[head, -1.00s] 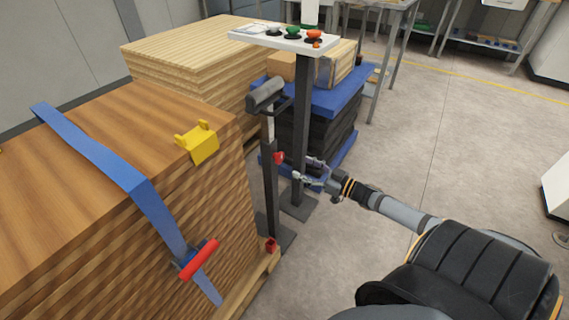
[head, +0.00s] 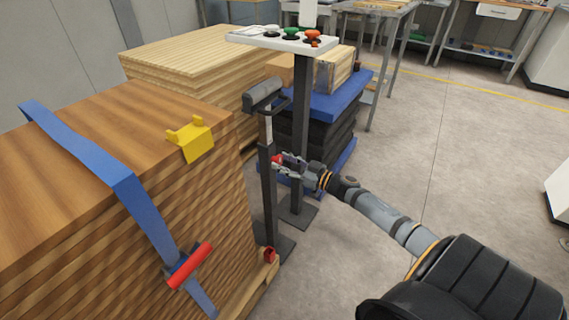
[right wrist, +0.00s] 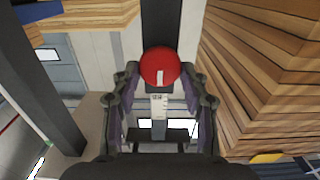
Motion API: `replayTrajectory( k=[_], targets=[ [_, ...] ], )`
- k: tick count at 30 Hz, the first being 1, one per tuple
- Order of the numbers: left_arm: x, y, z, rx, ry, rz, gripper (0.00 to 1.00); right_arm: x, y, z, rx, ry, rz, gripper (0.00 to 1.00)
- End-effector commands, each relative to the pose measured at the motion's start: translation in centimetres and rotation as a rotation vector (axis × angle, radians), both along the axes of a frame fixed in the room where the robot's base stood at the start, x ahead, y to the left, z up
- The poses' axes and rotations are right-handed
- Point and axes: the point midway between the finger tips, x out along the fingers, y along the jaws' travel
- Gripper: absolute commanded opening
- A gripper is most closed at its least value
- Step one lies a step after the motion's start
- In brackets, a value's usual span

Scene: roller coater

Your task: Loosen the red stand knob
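The red stand knob (head: 276,160) sits on the side of a dark upright post (head: 269,200) that carries a grey head (head: 262,94). In the right wrist view the round red knob (right wrist: 160,67), with a pale mark on it, is just ahead of the fingertips, roughly centred between them. My right gripper (head: 284,161) is at the knob with its fingers spread to either side. In the right wrist view the gripper (right wrist: 161,77) looks open, with a small gap beside the knob. Whether a finger touches it is unclear. My left gripper is out of view.
A wooden stack (head: 205,215) with a blue strap (head: 90,155) and yellow corner piece (head: 193,138) stands left of the post.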

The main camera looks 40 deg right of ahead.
Motion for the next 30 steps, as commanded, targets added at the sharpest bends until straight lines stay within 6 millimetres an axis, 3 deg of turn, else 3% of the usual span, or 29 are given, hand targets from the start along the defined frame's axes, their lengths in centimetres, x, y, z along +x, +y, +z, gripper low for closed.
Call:
replayTrajectory(
  k=[1, 5, 17, 30],
  targets=[
    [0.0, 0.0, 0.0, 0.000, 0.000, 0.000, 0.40, 0.0, 0.0, 0.0, 0.000, 0.000, 0.000, 0.28],
    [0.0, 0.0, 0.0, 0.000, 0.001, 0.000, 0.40, 0.0, 0.0, 0.0, 0.000, 0.000, 0.000, 0.13],
    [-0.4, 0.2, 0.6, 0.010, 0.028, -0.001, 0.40, 0.0, 0.0, 0.1, -0.088, -0.036, 0.000, 0.13],
    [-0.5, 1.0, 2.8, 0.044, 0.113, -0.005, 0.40, -0.1, 0.2, 0.0, -0.442, -0.182, 0.000, 0.13]
  ],
)
